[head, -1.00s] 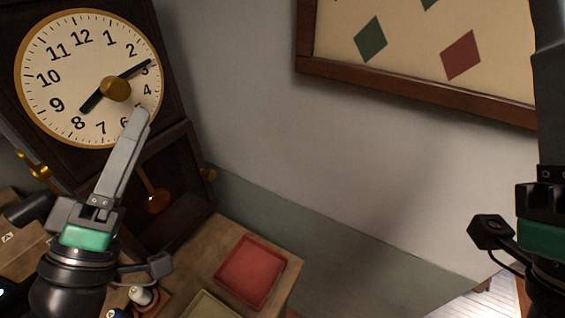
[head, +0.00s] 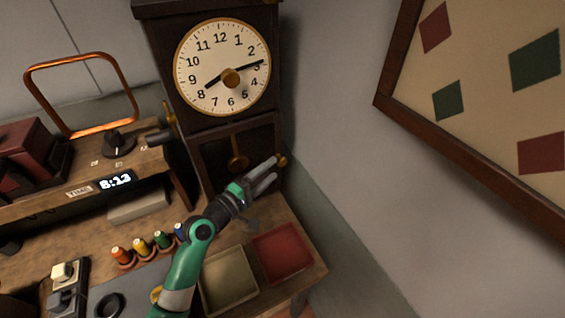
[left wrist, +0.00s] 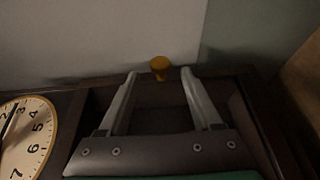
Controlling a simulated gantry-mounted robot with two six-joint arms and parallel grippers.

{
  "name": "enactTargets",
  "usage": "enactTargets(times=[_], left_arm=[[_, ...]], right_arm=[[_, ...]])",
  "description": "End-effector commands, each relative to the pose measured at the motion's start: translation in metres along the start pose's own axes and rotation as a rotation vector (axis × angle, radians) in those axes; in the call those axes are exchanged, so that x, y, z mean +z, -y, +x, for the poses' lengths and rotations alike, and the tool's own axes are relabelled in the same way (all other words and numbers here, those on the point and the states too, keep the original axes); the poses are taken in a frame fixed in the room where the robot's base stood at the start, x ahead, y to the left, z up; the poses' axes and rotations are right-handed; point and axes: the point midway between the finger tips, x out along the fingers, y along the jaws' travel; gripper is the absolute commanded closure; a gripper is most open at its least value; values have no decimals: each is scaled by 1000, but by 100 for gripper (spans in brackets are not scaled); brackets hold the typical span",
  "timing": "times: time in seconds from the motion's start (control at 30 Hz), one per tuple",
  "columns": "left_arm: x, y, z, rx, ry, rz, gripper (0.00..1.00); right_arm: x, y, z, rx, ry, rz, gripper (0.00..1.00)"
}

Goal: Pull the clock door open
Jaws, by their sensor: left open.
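The tall dark wooden clock (head: 205,110) stands against the wall, its round cream face above a lower door (head: 215,155) with a pendulum (head: 238,157). The door looks shut. A small brass knob (head: 281,160) is on the door's right side. My left gripper (head: 273,169) is open and empty, its fingertips close to the knob. In the left wrist view the knob (left wrist: 159,66) appears between and slightly beyond the two open fingertips (left wrist: 159,74); I cannot tell whether they touch it. My right gripper is not in view.
A red tray (head: 283,253) and a beige tray (head: 228,280) lie on the wooden bench below the clock. Several thread spools (head: 142,247) and a shelf with a digital display (head: 115,181) are at left. A framed board (head: 480,90) hangs at right.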

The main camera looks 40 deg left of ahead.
Motion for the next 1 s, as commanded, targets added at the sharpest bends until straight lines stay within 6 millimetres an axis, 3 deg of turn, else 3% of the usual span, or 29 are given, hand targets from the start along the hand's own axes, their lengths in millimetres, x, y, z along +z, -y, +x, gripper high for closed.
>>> enactTargets(times=[0.1,0.23,0.6,0.9,0.97,1.0], left_arm=[[1,1,27,1,2,1,34],[0,1,46,1,1,0,34],[0,0,56,0,1,1,34],[0,0,55,0,1,1,88],[0,0,55,0,1,1,99],[0,0,55,0,1,0,100]], right_arm=[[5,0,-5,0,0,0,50],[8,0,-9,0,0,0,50],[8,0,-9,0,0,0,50],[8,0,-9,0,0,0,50],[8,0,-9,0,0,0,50],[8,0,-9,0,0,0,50]])
